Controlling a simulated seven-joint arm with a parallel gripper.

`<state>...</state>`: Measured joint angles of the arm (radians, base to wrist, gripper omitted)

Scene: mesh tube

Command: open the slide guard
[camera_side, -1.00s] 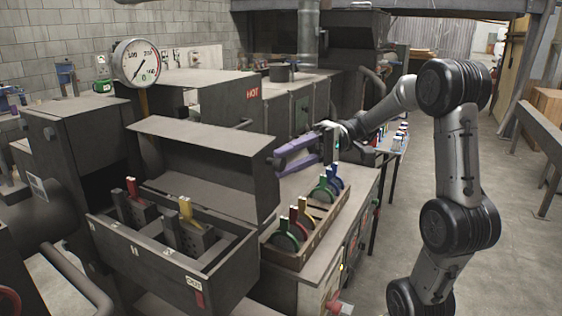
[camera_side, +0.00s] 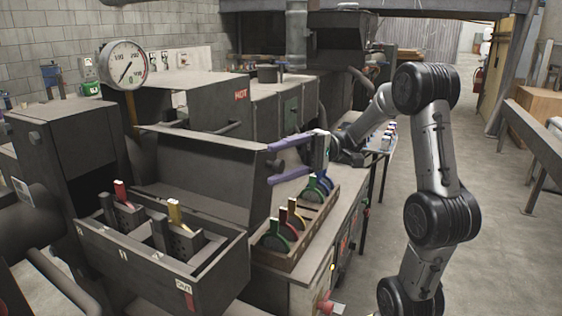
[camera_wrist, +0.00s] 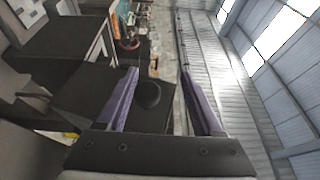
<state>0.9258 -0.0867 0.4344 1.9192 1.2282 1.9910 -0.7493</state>
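The grey guard (camera_side: 205,172) is a hood-like sheet-metal cover behind the open-topped box of levers (camera_side: 150,250) in the side view. Its dark side shows in the wrist view (camera_wrist: 105,95), with a round black knob (camera_wrist: 148,94) on it. My gripper (camera_side: 270,164) has purple fingers, spread apart and empty, pointing left at the guard's right end. In the wrist view, the fingers (camera_wrist: 160,72) lie on either side of the knob's line, with the knob nearer the left one. I cannot tell how far the fingertips are from it.
A tray of coloured discs (camera_side: 297,228) stands on the bench below and in front of my gripper. A round gauge (camera_side: 122,68) rises behind at left. A metal housing marked HOT (camera_side: 241,96) stands behind the guard. Open floor lies at right.

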